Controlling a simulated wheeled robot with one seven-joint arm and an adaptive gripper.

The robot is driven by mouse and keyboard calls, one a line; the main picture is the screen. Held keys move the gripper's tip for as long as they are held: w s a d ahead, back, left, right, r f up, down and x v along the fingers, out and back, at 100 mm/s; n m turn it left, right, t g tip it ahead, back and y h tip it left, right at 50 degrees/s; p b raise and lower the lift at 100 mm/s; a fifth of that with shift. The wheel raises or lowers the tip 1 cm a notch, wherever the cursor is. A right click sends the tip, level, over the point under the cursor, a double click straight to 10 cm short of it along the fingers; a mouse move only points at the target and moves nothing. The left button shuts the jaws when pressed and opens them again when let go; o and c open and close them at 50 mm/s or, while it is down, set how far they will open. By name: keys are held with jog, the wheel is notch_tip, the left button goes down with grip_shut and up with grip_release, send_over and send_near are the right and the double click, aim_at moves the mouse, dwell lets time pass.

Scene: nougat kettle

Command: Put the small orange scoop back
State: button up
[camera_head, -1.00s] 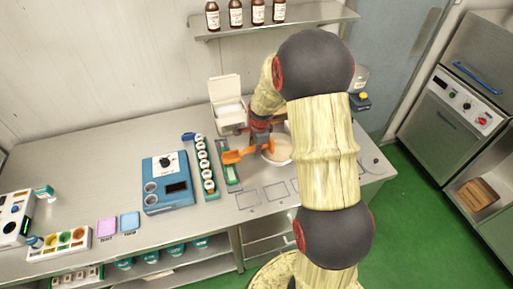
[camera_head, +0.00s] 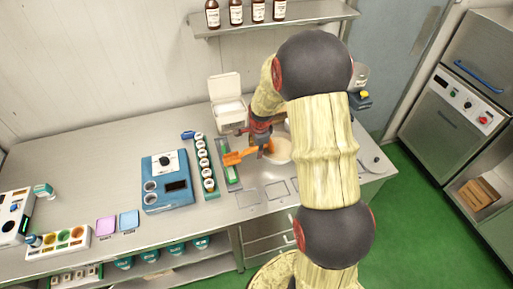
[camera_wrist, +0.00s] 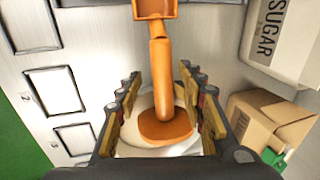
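The small orange scoop (camera_head: 236,157) lies over the right part of the bench, its squarish end to the left and its handle towards a pale round bowl (camera_head: 282,151). In the wrist view the scoop's handle (camera_wrist: 160,65) runs down from the top edge to a broad rounded end between the fingers. My gripper (camera_wrist: 165,105) is open around that end, with a gap on each side, the right finger being nearer. The bowl shows pale beneath it. In the head view my gripper (camera_head: 265,148) partly covers the handle, and my arm hides some of the bench.
A row of white-capped jars (camera_head: 205,165) and a blue device (camera_head: 168,185) stand left of the scoop. An open white box (camera_head: 227,103) stands behind. The wrist view shows a sugar container (camera_wrist: 285,40) and a cardboard box (camera_wrist: 270,120) on the right. Outlined rectangles mark the front bench.

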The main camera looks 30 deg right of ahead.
jog(key=shift+s, duration=0.1)
jog(key=shift+r, duration=0.3)
jog(key=s+a+r+n+p, duration=0.1)
jog(key=s+a+r+n, duration=0.15)
jog(key=r, duration=0.75)
jog(key=s+a+r+n+p, duration=0.1)
jog(key=s+a+r+n, duration=0.2)
jog(key=r, duration=0.7)
jog(key=s+a+r+n+t, duration=0.1)
jog(key=s+a+r+n, duration=0.2)
jog(key=s+a+n, duration=0.2)
jog(key=s+a+r+n+t, duration=0.1)
jog(key=s+a+r+n, duration=0.2)
jog(key=s, duration=0.6)
jog(key=s+a+r+n+t+y, duration=0.1)
jog(key=s+a+r+n, duration=0.2)
jog(key=s+a+n, duration=0.3)
jog(key=shift+s+a+r+n, duration=0.35)
jog(key=shift+s+n, duration=0.2)
jog(key=shift+n, duration=0.3)
